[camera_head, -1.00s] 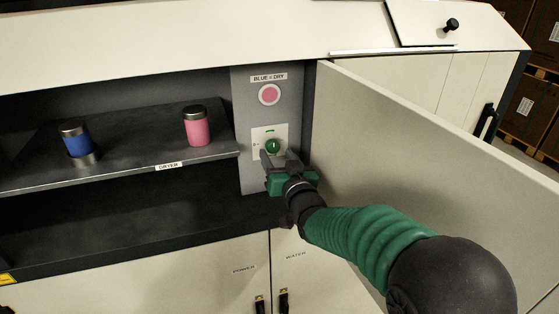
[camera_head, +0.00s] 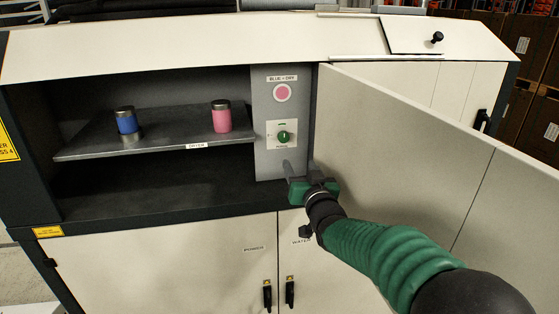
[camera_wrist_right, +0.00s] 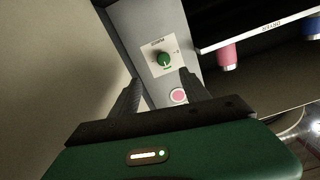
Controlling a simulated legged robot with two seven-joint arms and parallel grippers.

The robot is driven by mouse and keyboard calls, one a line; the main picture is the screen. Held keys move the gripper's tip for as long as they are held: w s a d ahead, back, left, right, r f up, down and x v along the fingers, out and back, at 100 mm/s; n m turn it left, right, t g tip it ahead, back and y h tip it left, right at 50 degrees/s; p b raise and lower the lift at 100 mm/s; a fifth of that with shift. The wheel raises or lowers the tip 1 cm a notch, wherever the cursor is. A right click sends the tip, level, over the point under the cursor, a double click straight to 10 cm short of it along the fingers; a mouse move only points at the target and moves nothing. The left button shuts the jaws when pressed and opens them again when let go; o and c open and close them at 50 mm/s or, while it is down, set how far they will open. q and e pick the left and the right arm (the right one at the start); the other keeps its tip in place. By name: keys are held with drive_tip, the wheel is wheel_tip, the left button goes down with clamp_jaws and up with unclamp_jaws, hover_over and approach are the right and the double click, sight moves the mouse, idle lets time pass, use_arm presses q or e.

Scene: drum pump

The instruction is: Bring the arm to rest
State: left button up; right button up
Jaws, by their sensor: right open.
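My right gripper (camera_head: 302,172) is open and empty, just in front of and below the green knob (camera_head: 284,137) on the grey control panel (camera_head: 265,107). It is apart from the knob. In the right wrist view, the open fingers (camera_wrist_right: 160,90) point toward the panel, with the green knob (camera_wrist_right: 163,60) ahead between them. A round pink indicator (camera_head: 282,93) sits above the knob under a label reading "BLUE = DRY". My left gripper does not show.
A blue container (camera_head: 126,121) and a pink container (camera_head: 222,117) stand on the shelf (camera_head: 160,147) labelled dryer. Lower cabinet doors (camera_head: 160,275) have dark handles. The space below the shelf is empty.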

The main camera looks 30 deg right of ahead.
drive_tip(key=s+a+f+n+g+y+b, duration=0.1)
drive_tip(key=s+a+f+g+b, duration=0.2)
drive_tip(key=f, duration=0.5)
drive_tip(key=s+a+f+g+y+b, duration=0.15)
drive_tip(key=s+a+f, duration=0.25)
drive_tip(key=f, duration=0.4)
drive_tip(key=s+a+f+n+g+y+b, duration=0.1)
drive_tip(key=s+a+f+g, duration=0.25)
drive_tip(key=f, duration=0.45)
drive_tip(key=s+a+f+n+g+b, duration=0.1)
drive_tip(key=s+a+f+g, duration=0.2)
drive_tip(key=s+f, duration=0.4)
drive_tip(key=s+a+f+n+g+b, duration=0.1)
drive_tip(key=s+a+f+g+b, duration=0.1)
drive_tip(key=s+f, duration=0.6)
drive_tip(key=s+a+g+y, duration=0.1)
drive_tip(key=s, duration=0.2)
drive_tip(key=shift+s+n+g, duration=0.3)
drive_tip(key=shift+f, duration=0.1)
